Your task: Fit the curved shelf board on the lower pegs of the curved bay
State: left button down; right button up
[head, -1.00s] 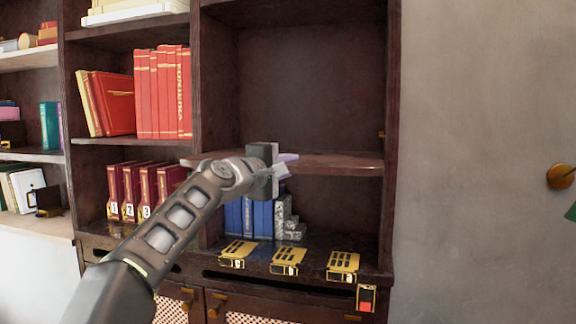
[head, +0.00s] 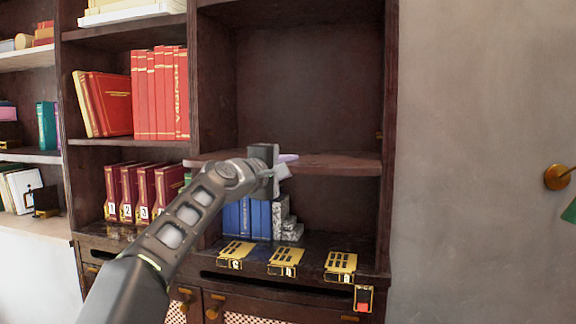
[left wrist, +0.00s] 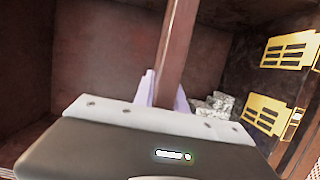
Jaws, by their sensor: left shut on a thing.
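The curved shelf board (head: 335,164) is dark reddish brown and lies about level across the right-hand bay (head: 300,85) of the dark bookcase. My left gripper (head: 287,163) is shut on its front edge, near the middle. In the left wrist view the board (left wrist: 177,50) runs away between the two pale fingers (left wrist: 163,92). The board's right end is close to the bay's right side wall. A small brass-coloured peg (head: 379,135) shows on that wall above the board. Whether the board rests on lower pegs is hidden. My right gripper is not in view.
Below the board stand blue books (head: 247,218) and a speckled grey stepped bookend (head: 287,219). Several gold plates (head: 287,262) lie on the ledge. Red books (head: 160,93) fill the bay to the left. The space above the board is empty.

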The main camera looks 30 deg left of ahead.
pick_arm(q)
jog(key=shift+w+a+r+p, duration=0.15)
jog(key=shift+w+a+p, duration=0.1)
jog(key=shift+w+p, duration=0.3)
jog(key=shift+w+a+r+p, duration=0.1)
jog(key=shift+w+a+p, duration=0.15)
jog(key=shift+w, duration=0.5)
jog(key=shift+w+a+p, duration=0.25)
jog(key=shift+w+p, duration=0.75)
jog(key=shift+w, duration=0.25)
jog(key=shift+w+a+p, duration=0.25)
jog(key=shift+w+p, duration=0.45)
jog(key=shift+w, duration=0.05)
jog(key=shift+w+a+p, duration=0.2)
jog(key=shift+w+p, duration=0.5)
jog(key=shift+w, duration=0.05)
jog(key=c, duration=1.3)
grip_release()
jog(key=shift+f, duration=0.4)
jog(key=shift+s+b, duration=0.25)
jog(key=shift+b, duration=0.2)
jog(key=s+b, duration=0.3)
jog(key=s, duration=0.3)
jog(key=shift+s+r+b, duration=0.1)
jog(key=shift+s+b, duration=0.05)
jog(key=shift+b, duration=0.25)
jog(key=shift+s+r, duration=0.15)
jog(key=shift+s, duration=0.35)
